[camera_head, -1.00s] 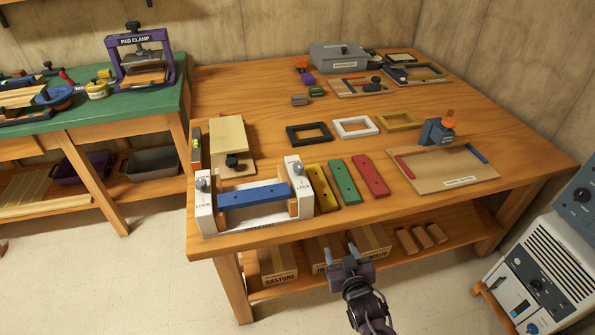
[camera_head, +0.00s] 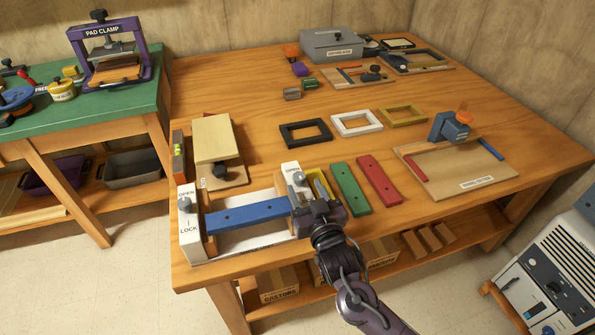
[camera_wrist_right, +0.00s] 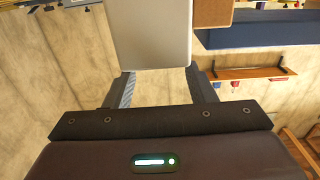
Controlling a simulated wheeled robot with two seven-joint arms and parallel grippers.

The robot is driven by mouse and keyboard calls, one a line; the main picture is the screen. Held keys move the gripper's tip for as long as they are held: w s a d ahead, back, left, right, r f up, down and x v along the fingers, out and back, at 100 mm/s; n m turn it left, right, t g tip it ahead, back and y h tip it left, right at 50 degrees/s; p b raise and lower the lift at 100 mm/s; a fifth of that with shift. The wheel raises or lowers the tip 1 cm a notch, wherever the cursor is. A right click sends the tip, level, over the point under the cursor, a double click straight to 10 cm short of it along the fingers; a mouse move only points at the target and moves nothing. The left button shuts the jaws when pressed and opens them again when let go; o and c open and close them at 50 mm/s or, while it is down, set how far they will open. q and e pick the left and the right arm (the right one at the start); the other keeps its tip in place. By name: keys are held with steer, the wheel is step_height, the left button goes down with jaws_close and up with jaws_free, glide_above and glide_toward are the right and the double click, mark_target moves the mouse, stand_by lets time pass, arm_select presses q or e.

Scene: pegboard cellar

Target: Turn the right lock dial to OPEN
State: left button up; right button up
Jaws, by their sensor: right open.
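A white fixture has a left post (camera_head: 190,238) and a right post (camera_head: 290,168) with a blue bar (camera_head: 247,213) lying between them. The right lock dial (camera_head: 298,178) is a grey knob on the right post; its lettering is hidden by my gripper, so its setting cannot be read. The left dial (camera_head: 185,204) sits between the words OPEN and LOCK. My right gripper (camera_head: 314,197) is open just in front of the right dial, over the post's near part. In the wrist view, a pale post face (camera_wrist_right: 152,35) shows beyond and between the open fingers (camera_wrist_right: 161,85). My left gripper is out of view.
Black (camera_head: 305,145), white and yellow frames lie behind. A board with a cream block (camera_head: 213,138) stands behind left. The front right tabletop is clear.

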mark_target(302, 180)
steer(key=x, duration=0.5)
steer(key=shift+w+a, duration=0.1)
steer(key=shift+w, duration=0.15)
steer(key=c, duration=1)
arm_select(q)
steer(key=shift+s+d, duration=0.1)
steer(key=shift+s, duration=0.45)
arm_select(e)
steer(key=shift+o, duration=0.2)
